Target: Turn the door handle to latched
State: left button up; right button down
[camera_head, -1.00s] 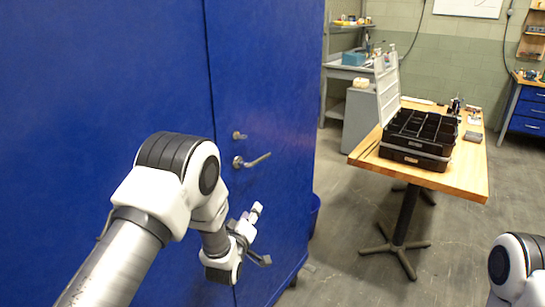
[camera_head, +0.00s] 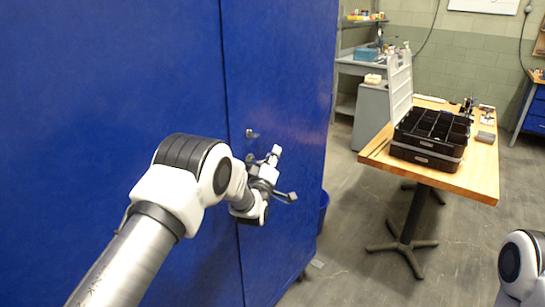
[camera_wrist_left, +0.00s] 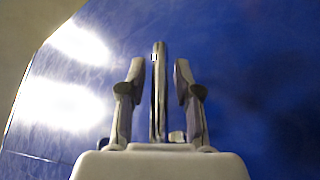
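The metal door handle (camera_wrist_left: 158,85) is a straight lever on the blue door. In the left wrist view it lies lengthwise between the two fingers of my left gripper (camera_wrist_left: 160,68), with a visible gap on each side. The gripper is open around it. In the head view my left gripper (camera_head: 282,175) is at the door, right below the lock cylinder (camera_head: 250,133). There the gripper and wrist hide most of the handle, so its exact angle cannot be told. My right gripper is out of view; only part of my right arm shows at the lower right.
The blue door (camera_head: 290,90) and its neighbouring panel (camera_head: 110,70) fill the left side. A wooden table (camera_head: 470,178) with a black compartment case (camera_head: 430,140) stands to the right. A blue bin (camera_head: 323,212) is beside the door. The floor between is clear.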

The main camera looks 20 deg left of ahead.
pick_arm(q)
grip_shut()
